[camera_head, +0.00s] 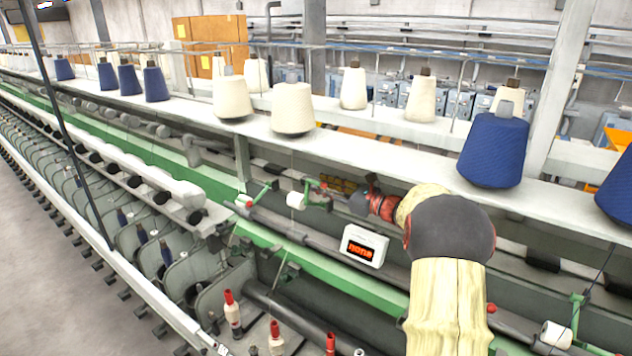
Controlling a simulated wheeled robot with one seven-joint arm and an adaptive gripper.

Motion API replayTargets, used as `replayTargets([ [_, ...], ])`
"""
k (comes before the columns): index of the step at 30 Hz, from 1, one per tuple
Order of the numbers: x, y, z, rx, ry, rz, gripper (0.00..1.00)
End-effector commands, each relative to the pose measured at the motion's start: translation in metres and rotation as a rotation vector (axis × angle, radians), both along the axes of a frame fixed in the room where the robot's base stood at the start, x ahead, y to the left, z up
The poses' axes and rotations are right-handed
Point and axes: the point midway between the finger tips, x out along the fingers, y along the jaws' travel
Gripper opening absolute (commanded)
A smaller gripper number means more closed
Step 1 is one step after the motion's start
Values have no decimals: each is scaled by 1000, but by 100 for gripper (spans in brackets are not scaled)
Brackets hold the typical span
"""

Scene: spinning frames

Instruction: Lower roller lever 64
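My arm reaches in from the bottom right, and my gripper (326,198) is at its far end, small and dark. A white box with a red display (363,247) sits below the gripper. I cannot read the number 64 on any lever.
Another green lever with white roller (556,335) is at the lower right. White and blue yarn cones (293,105) stand on the shelf (345,148) above the gripper. Red-topped spindles (232,312) stand below. A thin dark pole (68,120) crosses the left side.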

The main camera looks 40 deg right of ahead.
Motion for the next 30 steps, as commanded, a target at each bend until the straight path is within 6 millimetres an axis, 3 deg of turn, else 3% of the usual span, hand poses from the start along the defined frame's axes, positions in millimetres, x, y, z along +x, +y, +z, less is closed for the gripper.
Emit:
replayTargets([
  [6,22,8,1,-1,0,2,29],
  [16,25,9,0,-1,1,1,29],
  [30,25,9,0,-2,0,1,3],
])
